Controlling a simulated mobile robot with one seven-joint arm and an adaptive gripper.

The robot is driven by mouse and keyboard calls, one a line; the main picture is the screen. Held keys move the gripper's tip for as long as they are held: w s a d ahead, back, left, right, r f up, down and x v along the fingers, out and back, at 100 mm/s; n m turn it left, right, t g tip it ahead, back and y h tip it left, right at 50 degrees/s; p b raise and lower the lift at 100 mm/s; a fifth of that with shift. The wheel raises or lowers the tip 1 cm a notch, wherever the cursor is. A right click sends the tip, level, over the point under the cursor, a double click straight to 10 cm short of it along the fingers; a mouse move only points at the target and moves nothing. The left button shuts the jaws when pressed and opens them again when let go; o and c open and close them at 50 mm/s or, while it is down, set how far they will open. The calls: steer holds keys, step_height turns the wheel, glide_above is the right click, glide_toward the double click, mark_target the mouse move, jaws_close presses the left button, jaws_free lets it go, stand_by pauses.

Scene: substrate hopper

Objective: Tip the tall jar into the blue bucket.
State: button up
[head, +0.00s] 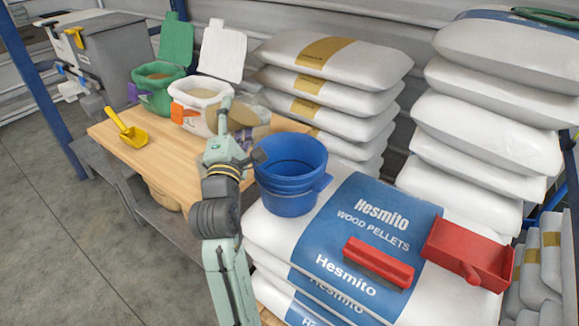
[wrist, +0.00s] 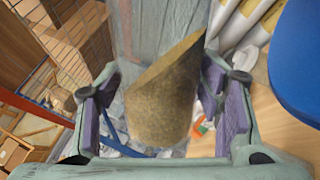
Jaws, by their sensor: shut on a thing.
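The tall jar is clear, with tan grainy substrate inside; it fills the middle of the wrist view (wrist: 168,100). My gripper (wrist: 158,112) is shut on it, one pad on each side. The substrate surface slants strongly across the jar, so the jar is tilted. In the head view my gripper (head: 240,150) is over the right end of the wooden table, just left of the blue bucket, and partly hides the jar (head: 243,112). The blue bucket (head: 290,172) stands upright on the pellet sacks; its visible inside shows only blue. Its edge shows at right in the wrist view (wrist: 302,65).
A yellow scoop (head: 129,130) lies there. A red brush (head: 379,262) and red dustpan (head: 468,252) lie right of the bucket. Sack stacks stand behind.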

steer(key=f+m+h+b, duration=0.1)
steer(key=m+b, duration=0.1)
steer(key=shift+d+f+m, duration=0.1)
steer(key=shift+f+m, duration=0.2)
steer(key=shift+f, duration=0.05)
steer(key=shift+d+r+m+h+b, duration=0.15)
steer(key=shift+m+h+b, duration=0.25)
steer(key=shift+m+b, duration=0.45)
steer(key=shift+d+m+h+b, duration=0.2)
steer(key=shift+m+h+b, duration=0.1)
steer(key=shift+m, duration=0.65)
steer(key=shift+s+d+r+m+g+h, duration=0.1)
steer(key=shift+d+r+m+h, duration=0.15)
steer(key=shift+m, duration=0.45)
steer(key=shift+d+r+m+g+h, duration=0.1)
steer(key=shift+d+r+m+h, duration=0.2)
steer(key=shift+m, duration=0.4)
steer(key=shift+s+d+r+m+g+h, duration=0.15)
steer(key=shift+r+m, duration=0.2)
steer(key=shift+m, duration=0.35)
steer(key=shift+w+a, duration=0.1)
